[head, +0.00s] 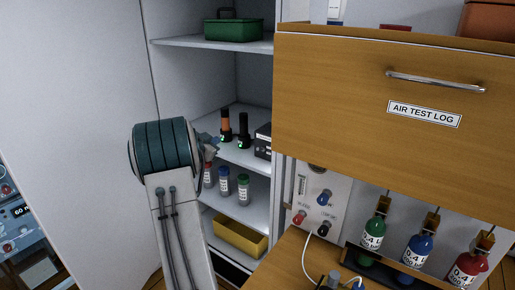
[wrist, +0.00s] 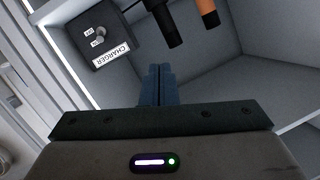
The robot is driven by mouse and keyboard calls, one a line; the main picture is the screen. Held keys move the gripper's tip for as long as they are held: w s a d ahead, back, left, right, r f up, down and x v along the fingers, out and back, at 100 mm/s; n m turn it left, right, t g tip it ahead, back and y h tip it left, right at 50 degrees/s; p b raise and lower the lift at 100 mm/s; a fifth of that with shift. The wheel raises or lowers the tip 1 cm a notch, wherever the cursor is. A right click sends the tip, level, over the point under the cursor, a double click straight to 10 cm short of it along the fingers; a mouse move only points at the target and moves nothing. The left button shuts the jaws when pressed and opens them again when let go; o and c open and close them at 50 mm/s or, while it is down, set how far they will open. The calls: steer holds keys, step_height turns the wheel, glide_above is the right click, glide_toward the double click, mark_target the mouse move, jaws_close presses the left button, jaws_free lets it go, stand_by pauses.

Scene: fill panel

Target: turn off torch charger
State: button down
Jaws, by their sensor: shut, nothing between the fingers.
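The torch charger is a dark box in the wrist view (wrist: 103,22) at the upper left, with a white CHARGER label, a small toggle switch (wrist: 99,37) and two small position labels. I cannot tell which way the switch is set. In the head view the charger (head: 263,141) is partly hidden by the wooden drawer front. A torch with an orange body (head: 226,126) and a black torch (head: 243,130) stand left of it on the same shelf. My gripper (wrist: 160,68) is shut and empty, apart from the charger; in the wrist view the charger is left of its fingertips.
The wooden AIR TEST LOG drawer front (head: 400,95) stands close on the right. The shelf above holds a green box (head: 234,30). The shelf below holds several capped bottles (head: 243,190). A yellow bin (head: 240,235) sits lower. A panel with knobs (head: 318,205) is right of the shelves.

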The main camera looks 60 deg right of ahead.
mark_target(260, 149)
steer(key=s+d+f+m+g, duration=0.3)
steer(key=s+d+f+g, duration=0.1)
steer(key=s, duration=0.3)
steer(key=shift+s+d+f+g, duration=0.3)
steer(key=shift+d+g, duration=0.1)
steer(key=shift+d, duration=0.2)
steer(key=p+x, duration=0.2)
steer(key=x, duration=0.8)
steer(key=shift+w+f, duration=0.1)
steer(key=shift+f, duration=0.1)
